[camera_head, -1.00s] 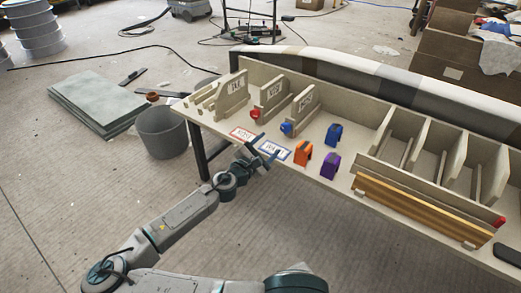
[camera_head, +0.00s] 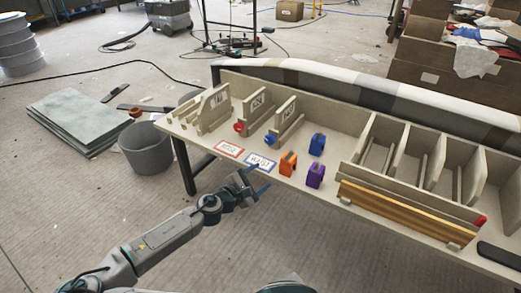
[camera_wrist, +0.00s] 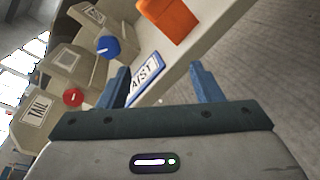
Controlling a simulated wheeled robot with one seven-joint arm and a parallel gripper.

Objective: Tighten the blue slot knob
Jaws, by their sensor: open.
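The blue slot knob (camera_head: 270,140) sits on the front end of a labelled slot holder at the left part of the bench. In the wrist view the blue knob (camera_wrist: 107,47) shows above the left finger, with a pale bar across its face. My gripper (camera_head: 254,183) is in front of the bench's front edge, apart from the knob and below the blue-framed card. In the wrist view my gripper (camera_wrist: 160,82) has its fingers spread with nothing between them but the card and bench edge behind.
A red knob (camera_head: 239,127) is left of the blue one. A red-framed card (camera_head: 229,149) and a blue-framed card (camera_head: 260,163) lie in front. Orange (camera_head: 287,164), purple (camera_head: 315,176) and blue (camera_head: 317,145) blocks stand right. A grey bucket (camera_head: 147,150) stands on the floor.

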